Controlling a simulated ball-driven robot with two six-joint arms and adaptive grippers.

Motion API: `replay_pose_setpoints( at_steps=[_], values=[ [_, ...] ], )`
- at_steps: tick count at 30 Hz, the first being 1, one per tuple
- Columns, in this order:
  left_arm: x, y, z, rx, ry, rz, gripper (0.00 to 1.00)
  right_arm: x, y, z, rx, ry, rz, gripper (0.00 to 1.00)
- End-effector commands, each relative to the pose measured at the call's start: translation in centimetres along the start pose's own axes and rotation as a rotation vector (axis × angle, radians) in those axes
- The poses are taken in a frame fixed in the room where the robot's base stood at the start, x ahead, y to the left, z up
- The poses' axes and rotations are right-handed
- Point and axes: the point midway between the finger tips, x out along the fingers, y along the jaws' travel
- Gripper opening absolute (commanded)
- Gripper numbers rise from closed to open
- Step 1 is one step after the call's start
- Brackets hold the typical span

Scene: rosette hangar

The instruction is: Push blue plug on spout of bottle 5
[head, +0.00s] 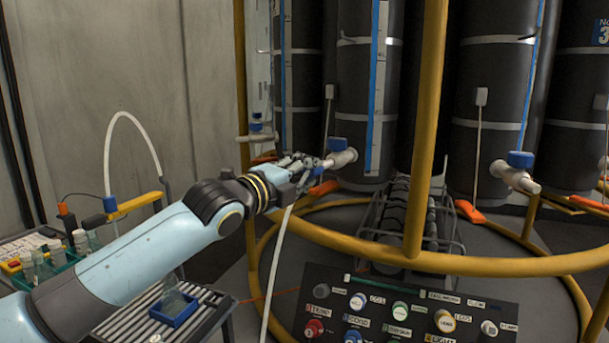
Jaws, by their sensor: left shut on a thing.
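My left gripper (313,170) is shut on a small blue piece that looks like the blue plug (319,171), mostly hidden by the fingers. It is held right at the open end of a pale spout (343,158) with a blue-topped valve (337,144). Whether plug and spout touch, I cannot tell. The spout comes from a dark tall bottle (352,100) with a blue-edged scale strip. No number shows on this bottle, so I cannot confirm that it is bottle 5. My right gripper is out of view.
A yellow rail frame (427,130) stands around the bottles, with an upright right of the spout. A white hose (273,262) hangs below my gripper. A control panel (385,332) with coloured knobs is in front. A second spout (516,177) is at right.

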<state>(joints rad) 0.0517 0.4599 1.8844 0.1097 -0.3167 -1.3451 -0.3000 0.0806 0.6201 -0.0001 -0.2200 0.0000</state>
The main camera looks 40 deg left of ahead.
Motion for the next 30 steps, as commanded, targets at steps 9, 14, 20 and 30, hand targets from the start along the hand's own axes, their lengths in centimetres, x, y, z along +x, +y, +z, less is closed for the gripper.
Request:
replay_pose_setpoints(
  at_steps=[9, 14, 20, 30],
  values=[
    [0.7, 0.0, 0.0, 0.000, -0.001, -0.002, 0.08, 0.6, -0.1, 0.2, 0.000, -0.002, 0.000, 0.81],
    [0.8, 0.0, 0.0, 0.001, -0.001, 0.000, 0.38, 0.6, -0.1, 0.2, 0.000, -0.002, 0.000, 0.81],
    [0.8, 0.0, 0.0, 0.001, -0.001, -0.001, 0.54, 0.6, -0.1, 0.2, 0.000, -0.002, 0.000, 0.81],
    [-0.3, 0.1, 0.1, 0.006, -0.001, 0.003, 0.54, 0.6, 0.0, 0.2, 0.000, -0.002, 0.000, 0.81]
  ],
)
